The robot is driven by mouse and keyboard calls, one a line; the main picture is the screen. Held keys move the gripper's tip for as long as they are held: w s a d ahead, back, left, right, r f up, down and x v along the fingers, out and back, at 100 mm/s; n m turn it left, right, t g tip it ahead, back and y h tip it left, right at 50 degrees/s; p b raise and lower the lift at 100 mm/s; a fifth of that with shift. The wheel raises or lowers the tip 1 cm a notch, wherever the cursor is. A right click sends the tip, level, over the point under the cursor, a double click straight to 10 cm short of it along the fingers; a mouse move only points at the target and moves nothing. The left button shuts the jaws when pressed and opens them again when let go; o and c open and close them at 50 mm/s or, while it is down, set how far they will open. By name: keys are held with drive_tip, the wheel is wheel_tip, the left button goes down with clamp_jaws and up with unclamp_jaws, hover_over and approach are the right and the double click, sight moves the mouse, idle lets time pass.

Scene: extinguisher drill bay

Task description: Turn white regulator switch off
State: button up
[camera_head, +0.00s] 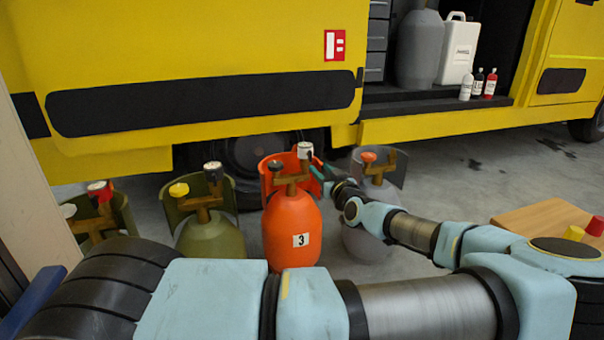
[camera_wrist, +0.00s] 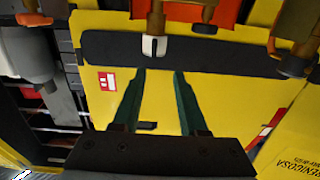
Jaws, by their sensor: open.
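The white regulator switch (camera_head: 304,147) sits on top of the valve of the orange cylinder (camera_head: 290,232) marked 3. In the wrist view the white switch (camera_wrist: 154,46) shows a dark stripe down its middle and lies just beyond my fingertips. My gripper (camera_head: 316,172) comes in from the right, close to the switch and partly hidden against the valve and collar. In the wrist view my gripper (camera_wrist: 160,72) is open, with two green fingers apart and nothing between them. The switch appears slightly left of the middle of the gap and does not look touched.
Green cylinders (camera_head: 208,238) stand left of the orange one, and a grey cylinder (camera_head: 368,240) stands right, behind my arm. A yellow truck (camera_head: 190,60) is close behind. A wooden box (camera_head: 540,217) is at right. Open floor (camera_head: 460,175) lies right of the grey cylinder.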

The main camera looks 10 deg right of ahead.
sight(311, 154)
drive_tip(key=shift+h, duration=0.3)
drive_tip(key=w, duration=0.5)
drive_tip(key=w+b, duration=0.1)
drive_tip(key=w, duration=0.4)
drive_tip(key=shift+w+a+r, duration=0.15)
drive_tip(key=shift+a, duration=0.05)
clamp_jaws()
